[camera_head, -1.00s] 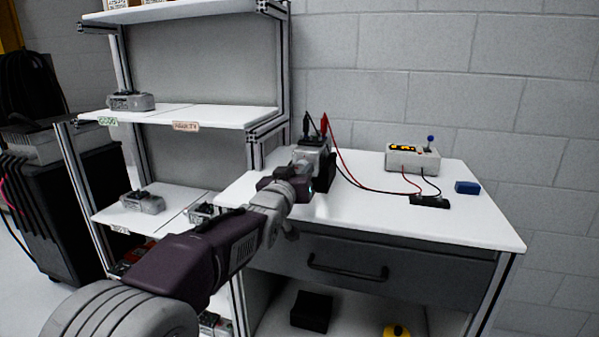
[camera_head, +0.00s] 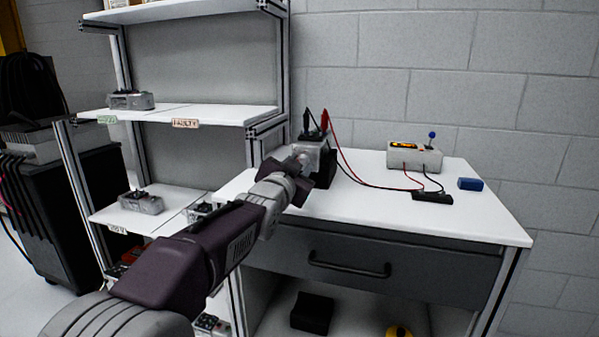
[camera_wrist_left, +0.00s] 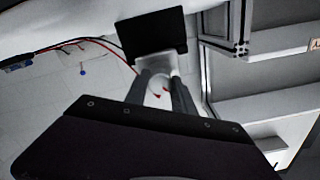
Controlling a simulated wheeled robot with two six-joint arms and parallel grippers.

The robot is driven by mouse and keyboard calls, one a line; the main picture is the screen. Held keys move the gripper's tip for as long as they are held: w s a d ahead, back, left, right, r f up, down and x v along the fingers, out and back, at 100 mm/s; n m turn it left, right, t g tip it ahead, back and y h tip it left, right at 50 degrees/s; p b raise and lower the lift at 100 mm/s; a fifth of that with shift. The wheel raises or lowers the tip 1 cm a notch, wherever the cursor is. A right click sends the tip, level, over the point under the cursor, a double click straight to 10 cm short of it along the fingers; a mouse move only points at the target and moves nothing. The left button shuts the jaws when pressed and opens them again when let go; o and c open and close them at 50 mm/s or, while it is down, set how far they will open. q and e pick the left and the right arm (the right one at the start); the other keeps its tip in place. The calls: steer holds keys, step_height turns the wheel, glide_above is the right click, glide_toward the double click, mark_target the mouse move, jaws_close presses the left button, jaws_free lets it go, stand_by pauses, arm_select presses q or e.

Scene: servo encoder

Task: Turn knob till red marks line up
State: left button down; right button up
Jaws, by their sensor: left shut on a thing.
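The grey servo (camera_head: 313,152) stands in a dark holder (camera_head: 327,170) at the left end of the white bench. Red and black clips are on its top. My left gripper (camera_head: 303,160) reaches it from the front left. In the left wrist view, the two fingers of the gripper (camera_wrist_left: 160,82) are shut on a pale round knob (camera_wrist_left: 157,88) at the servo's face. Small red marks show between the fingers; whether they line up is too small to tell. My right gripper is in neither view.
A power supply (camera_head: 414,157) with a lit display stands at the back right of the bench, wired to the clips. A black block (camera_head: 432,198) and a blue block (camera_head: 470,184) lie near it. A shelf rack (camera_head: 190,113) stands left. The bench's front middle is clear.

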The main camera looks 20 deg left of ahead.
arm_select(q)
steer(key=m+b, duration=0.1)
steer(key=m, duration=0.2)
steer(key=shift+f+m+b, duration=0.15)
steer(key=shift+m+b, duration=0.15)
steer(key=shift+b, duration=0.05)
steer(key=shift+m+b, duration=0.5)
steer(key=shift+m, duration=1.2)
steer(key=c, duration=1.1)
jaws_free()
steer(key=shift+o, duration=0.2)
steer(key=shift+s, duration=0.1)
steer(key=s, duration=0.9)
steer(key=shift+a, duration=0.2)
